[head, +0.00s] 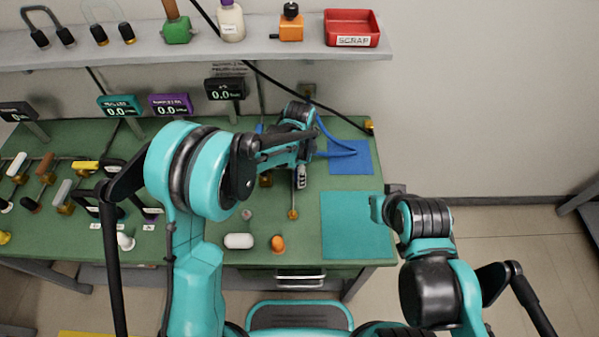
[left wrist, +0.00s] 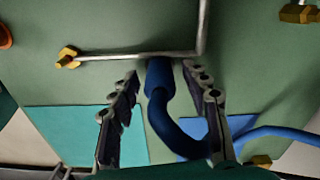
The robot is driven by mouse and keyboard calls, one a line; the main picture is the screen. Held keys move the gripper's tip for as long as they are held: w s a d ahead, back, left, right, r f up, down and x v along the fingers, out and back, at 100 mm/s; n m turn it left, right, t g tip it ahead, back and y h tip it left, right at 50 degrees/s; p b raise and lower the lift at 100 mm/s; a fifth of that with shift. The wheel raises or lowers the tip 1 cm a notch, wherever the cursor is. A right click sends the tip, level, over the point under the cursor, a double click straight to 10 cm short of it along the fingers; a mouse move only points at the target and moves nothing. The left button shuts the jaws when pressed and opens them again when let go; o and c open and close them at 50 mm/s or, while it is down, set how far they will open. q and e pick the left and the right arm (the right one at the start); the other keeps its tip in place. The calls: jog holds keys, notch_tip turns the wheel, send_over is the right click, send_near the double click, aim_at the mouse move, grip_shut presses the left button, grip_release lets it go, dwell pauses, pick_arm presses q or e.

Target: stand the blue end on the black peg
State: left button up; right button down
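The blue end (left wrist: 160,72) is the tip of a thick, curved blue hose (left wrist: 172,125) in the left wrist view. My left gripper (left wrist: 160,85) has its two fingers apart, one on each side of the blue end, with gaps showing. The tip lies close to a thin bent metal rod (left wrist: 130,56); I cannot tell whether they touch. In the head view the hose (head: 330,140) shows beside my left wrist, which hides the tip and fingers. My right arm is at the right, but its fingers cannot be made out. I cannot pick out the black peg with certainty.
A blue mat (head: 362,165) and a teal mat (head: 350,240) lie on the green bench (head: 210,273) at the right. A white capsule-shaped piece (head: 239,241) and an orange piece (head: 278,243) sit near the front edge. Displays and a shelf (head: 130,54) line the back.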

pick_arm(q)
notch_tip(320, 180, up, 12)
dwell(0.7)
jog(key=shift+r, duration=0.1)
dwell(0.3)
jog(key=s+a+r+n+t, duration=0.4)
jog(key=s+a+r+n, duration=0.2)
jog(key=s+a+n, duration=0.35)
jog(key=s+a+f+n+t, duration=0.2)
jog(key=s+a+n+t, duration=0.1)
jog(key=s+a+n, duration=0.3)
jog(key=shift+s+a, duration=1.15)
jog(key=shift+s, duration=0.45)
jog(key=shift+n, duration=0.25)
